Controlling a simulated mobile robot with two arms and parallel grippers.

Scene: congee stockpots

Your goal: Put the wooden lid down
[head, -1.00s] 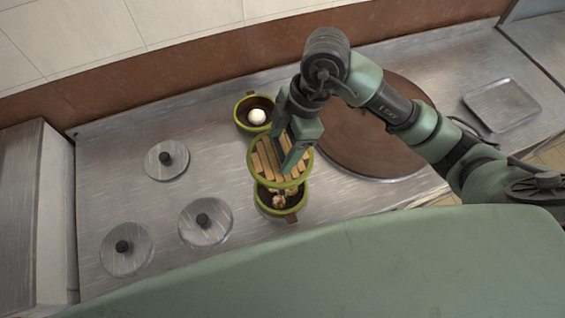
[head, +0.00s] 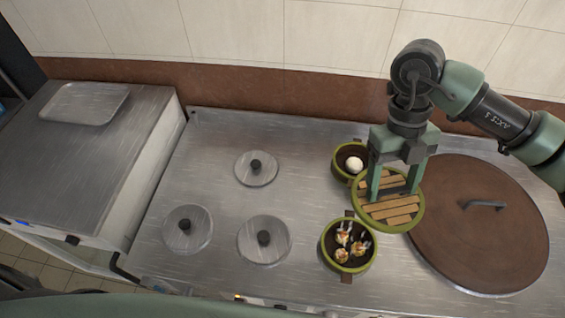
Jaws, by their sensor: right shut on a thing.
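The wooden lid (head: 391,213), round with light slats and a green rim, is in the right middle of the head view. My right gripper (head: 394,192) comes down over it from above, its two fingers apart with the lid's slats between them, and it is shut on the lid. The lid overlaps the edge of a green-rimmed pot holding a white ball (head: 355,163) and reaches close to the large brown disc. I cannot tell whether it hangs above the metal top or touches it. My left gripper is not in view.
A green-rimmed pot with dumplings (head: 347,268) stands in front of the wooden lid. A large brown disc with a handle (head: 485,255) lies at the right. Several round metal lids with black knobs, one here (head: 257,168), lie to the left. Bare metal top (head: 308,205) lies between.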

